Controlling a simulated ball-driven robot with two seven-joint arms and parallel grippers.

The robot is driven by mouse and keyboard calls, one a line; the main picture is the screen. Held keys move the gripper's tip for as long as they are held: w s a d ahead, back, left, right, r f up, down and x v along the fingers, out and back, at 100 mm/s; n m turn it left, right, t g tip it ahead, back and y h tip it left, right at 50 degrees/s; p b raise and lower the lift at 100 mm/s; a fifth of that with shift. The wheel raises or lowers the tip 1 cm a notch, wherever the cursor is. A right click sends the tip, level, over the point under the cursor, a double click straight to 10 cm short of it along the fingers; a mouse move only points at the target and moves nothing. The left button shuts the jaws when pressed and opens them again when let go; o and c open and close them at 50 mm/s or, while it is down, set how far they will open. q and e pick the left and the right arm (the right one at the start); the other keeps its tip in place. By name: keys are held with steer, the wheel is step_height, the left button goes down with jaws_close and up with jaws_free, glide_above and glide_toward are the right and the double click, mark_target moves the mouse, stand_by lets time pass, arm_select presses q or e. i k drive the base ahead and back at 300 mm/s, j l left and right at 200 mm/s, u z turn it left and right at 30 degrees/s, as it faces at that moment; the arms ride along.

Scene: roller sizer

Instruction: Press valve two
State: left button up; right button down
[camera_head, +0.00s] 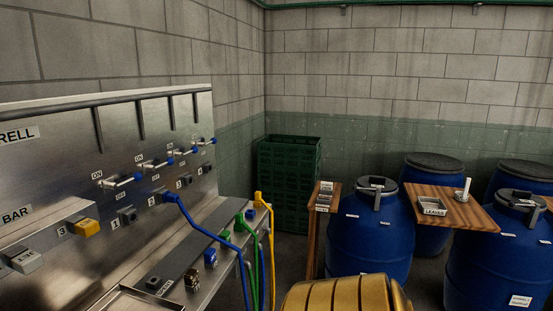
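The second lever from the near end (155,164) is above the label 2 (152,202). A blue hose (200,222) comes out of the port beside that label. The nearest lever (120,182) is above the label 1. The third lever (182,152) and the far lever (206,141) are further back. Neither of my grippers is in view.
Green and yellow hoses (261,200) hang at the bench end. Blue barrels (370,235), wooden boards (470,213) and green crates (289,170) stand behind and to the right.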

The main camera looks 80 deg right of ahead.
mark_target(169, 161)
steer(key=z, duration=1.7)
steer(key=u, duration=0.35)
steer(key=i+l+u, duration=0.6)
steer(key=l+u, duration=0.35)
steer(key=i+l, duration=0.15)
steer(key=l, duration=0.2)
steer(key=i+l, duration=0.15)
steer(key=l, duration=0.2)
steer(key=i+l+u, duration=0.1)
steer(key=l, duration=0.25)
